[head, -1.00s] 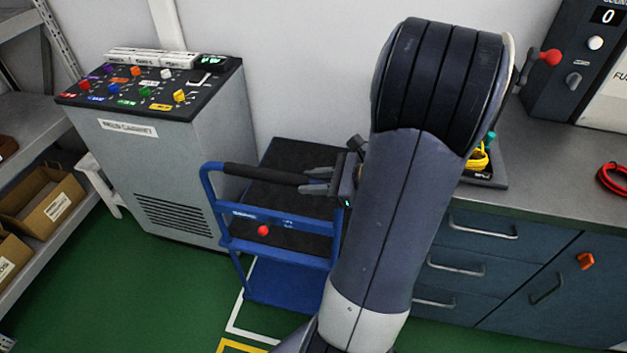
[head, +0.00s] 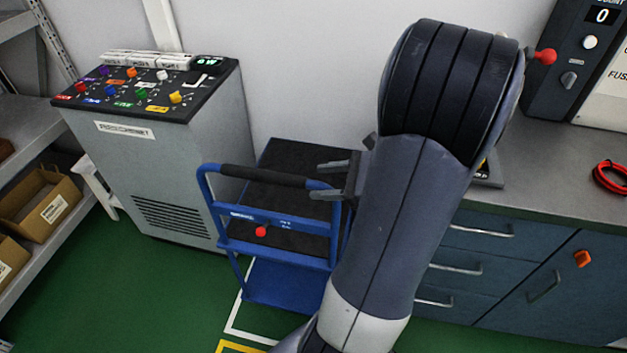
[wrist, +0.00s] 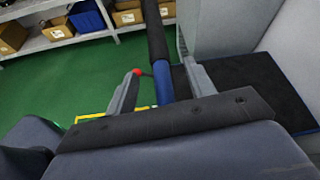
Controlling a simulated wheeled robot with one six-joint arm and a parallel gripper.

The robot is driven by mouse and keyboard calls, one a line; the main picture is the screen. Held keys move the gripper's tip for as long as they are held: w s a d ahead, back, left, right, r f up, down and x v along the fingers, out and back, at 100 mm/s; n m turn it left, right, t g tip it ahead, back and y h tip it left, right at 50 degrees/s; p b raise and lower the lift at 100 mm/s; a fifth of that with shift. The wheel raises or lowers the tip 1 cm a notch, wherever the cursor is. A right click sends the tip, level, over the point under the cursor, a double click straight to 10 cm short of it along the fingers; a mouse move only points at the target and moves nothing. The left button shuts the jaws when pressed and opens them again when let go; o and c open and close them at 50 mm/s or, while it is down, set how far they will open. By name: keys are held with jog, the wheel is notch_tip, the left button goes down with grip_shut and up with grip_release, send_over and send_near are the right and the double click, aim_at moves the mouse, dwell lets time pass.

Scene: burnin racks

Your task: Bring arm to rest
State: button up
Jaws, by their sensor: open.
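I cannot tell whether a finger touches the handle. My arm rises in front of the bench and hides part of the cart's right side.
A grey cabinet (head: 180,160) with coloured knobs stands left of the cart. A shelf with cardboard boxes (head: 42,203) is at the far left. A bench with drawers (head: 540,195) is at right, bearing a red cable coil (head: 610,178). Green floor (head: 130,290) is clear at front left.

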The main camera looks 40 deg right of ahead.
aim_at(314, 182)
jog(key=v, duration=0.7)
jog(key=shift+f, duration=0.1)
jog(key=x, duration=1)
jog(key=shift+w+a+f, duration=0.15)
jog(key=shift+w+a, duration=0.1)
jog(key=shift+w, duration=0.05)
jog(key=shift+v, duration=0.95)
jog(key=shift+s+d+r, duration=0.25)
jog(key=shift+s+d, duration=0.05)
jog(key=shift+s, duration=0.05)
